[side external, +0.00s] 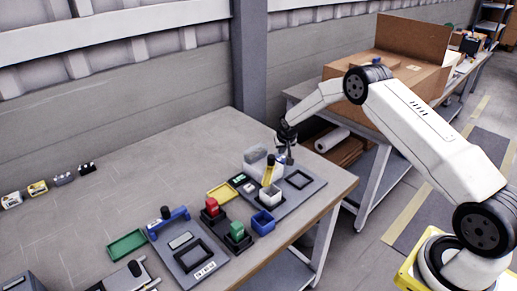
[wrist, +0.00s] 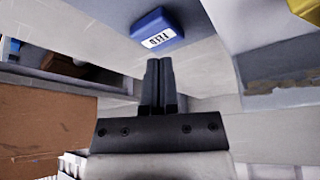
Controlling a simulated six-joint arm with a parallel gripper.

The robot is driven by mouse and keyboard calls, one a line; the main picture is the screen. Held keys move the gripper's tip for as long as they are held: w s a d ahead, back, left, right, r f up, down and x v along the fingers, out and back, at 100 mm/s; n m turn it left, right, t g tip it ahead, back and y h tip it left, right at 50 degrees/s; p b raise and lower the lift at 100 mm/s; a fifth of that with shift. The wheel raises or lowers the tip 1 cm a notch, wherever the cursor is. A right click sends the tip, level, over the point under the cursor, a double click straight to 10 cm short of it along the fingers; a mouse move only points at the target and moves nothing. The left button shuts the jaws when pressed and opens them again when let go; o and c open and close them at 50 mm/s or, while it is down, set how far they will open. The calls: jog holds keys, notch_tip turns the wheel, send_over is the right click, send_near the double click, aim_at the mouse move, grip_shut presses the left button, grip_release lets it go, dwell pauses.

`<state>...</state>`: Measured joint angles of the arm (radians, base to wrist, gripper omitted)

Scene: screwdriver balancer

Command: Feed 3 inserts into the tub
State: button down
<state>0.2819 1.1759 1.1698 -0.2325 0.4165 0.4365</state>
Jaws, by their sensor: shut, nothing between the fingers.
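My gripper (side external: 289,158) is shut and empty beside the feeder at the far right of the table. In the wrist view, its closed fingertips (wrist: 160,64) point toward a blue block (wrist: 158,28) with a white label that seems to read FEED. A gap shows between the fingertips and the block in that picture. The feeder has a pale hopper (side external: 254,158) and a yellow chute (side external: 268,174). A small whitish tub (side external: 270,196) stands below the chute. I cannot make out any inserts or what the tub holds.
A blue bin (side external: 263,222) stands in front of the tub. Cardboard boxes (side external: 405,80) stand on another table behind my arm. The table's rear left is mostly clear.

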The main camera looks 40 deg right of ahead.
jog(key=shift+f, duration=1.15)
dwell(1.3)
jog(key=shift+r, duration=3.5)
jog(key=shift+r, duration=0.1)
notch_tip(320, 180, up, 6)
send_over(282, 159)
jog(key=shift+w, duration=0.1)
